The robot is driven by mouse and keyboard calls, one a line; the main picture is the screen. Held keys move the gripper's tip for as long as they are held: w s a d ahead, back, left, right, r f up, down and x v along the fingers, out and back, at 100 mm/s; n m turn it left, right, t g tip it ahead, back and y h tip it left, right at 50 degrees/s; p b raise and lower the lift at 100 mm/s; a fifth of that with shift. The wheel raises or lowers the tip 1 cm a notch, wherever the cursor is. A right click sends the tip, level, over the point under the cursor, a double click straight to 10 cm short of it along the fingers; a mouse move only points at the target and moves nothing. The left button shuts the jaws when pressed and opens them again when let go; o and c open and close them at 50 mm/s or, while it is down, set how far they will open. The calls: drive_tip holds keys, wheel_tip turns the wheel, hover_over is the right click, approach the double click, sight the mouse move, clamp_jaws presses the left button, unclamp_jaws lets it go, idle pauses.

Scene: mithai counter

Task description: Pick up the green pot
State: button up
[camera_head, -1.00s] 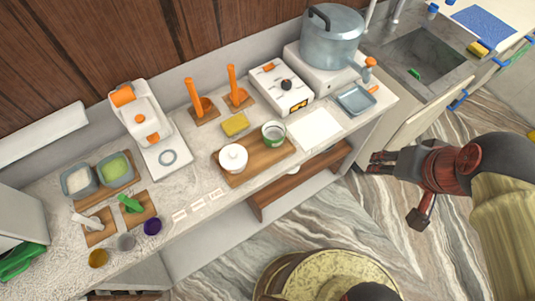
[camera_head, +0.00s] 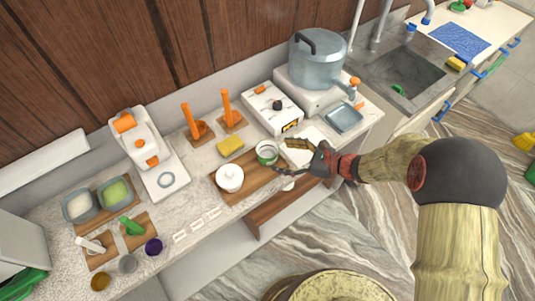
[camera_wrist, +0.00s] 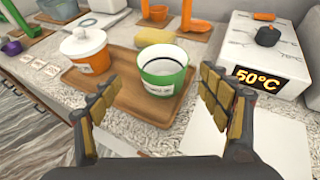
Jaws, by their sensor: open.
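In the wrist view the green pot (camera_wrist: 163,78) is ahead of and between my open fingers, a little beyond the fingertips. My gripper (camera_head: 290,158) is open and empty, reaching in from the right close to the pot. It also fills the lower part of the wrist view (camera_wrist: 163,108). No contact with the pot shows.
The lidded pot (camera_wrist: 86,48) stands close left of the green pot. A yellow sponge (camera_wrist: 155,36) lies behind it. A white heater box (camera_wrist: 265,50) reading 50°C stands to the right. A white sheet (camera_wrist: 205,145) lies on the counter in front of the heater.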

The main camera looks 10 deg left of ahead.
sight(259, 150)
drive_tip(key=x, duration=0.3)
drive_tip(key=b+x, duration=0.1)
drive_tip(key=x, duration=0.3)
drive_tip(key=shift+w, duration=0.25)
drive_tip(key=shift+r, duration=0.1)
drive_tip(key=shift+c, duration=0.4)
drive_tip(key=c, duration=1.1)
